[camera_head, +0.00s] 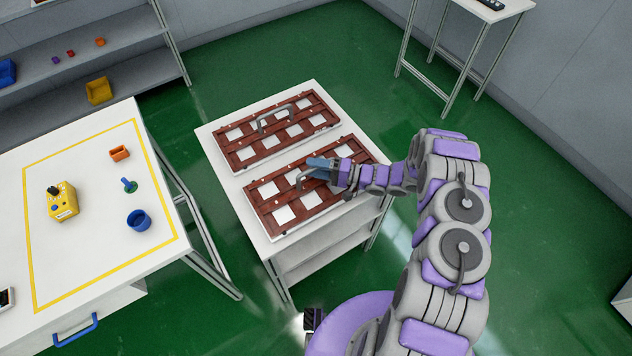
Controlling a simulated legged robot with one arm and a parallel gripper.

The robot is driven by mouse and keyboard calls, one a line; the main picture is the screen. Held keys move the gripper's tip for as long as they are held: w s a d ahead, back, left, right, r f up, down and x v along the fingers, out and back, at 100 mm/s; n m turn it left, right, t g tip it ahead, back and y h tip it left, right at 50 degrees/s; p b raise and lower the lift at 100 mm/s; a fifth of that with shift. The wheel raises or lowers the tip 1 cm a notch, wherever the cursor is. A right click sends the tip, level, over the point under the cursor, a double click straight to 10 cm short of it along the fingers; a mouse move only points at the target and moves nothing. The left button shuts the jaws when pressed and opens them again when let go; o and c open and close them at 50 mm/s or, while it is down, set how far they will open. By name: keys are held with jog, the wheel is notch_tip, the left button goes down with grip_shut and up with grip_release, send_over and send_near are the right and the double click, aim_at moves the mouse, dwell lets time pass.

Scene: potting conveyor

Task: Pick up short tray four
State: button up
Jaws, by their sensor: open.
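Two red-brown trays with white square openings and grey handles lie on a white shelved stand. The far tray (238,152) has a handle arching over its middle. The near tray (262,199) lies closer to me, and I see no number on either. My gripper (312,170) is over the near tray, at its handle (301,181), with its jaws open. I cannot tell whether the jaws are around the handle or just beside it. My gripper and wrist hide part of the near tray's middle and right side.
A white table (95,250) at left holds a yellow device (62,202), a blue cup (138,220), an orange block (119,153) and a small blue-green item (129,185). Shelves (120,35) stand behind it. A small table (500,10) is at upper right. Green floor is free at right.

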grip_shut()
dwell(0.3)
dwell(1.1)
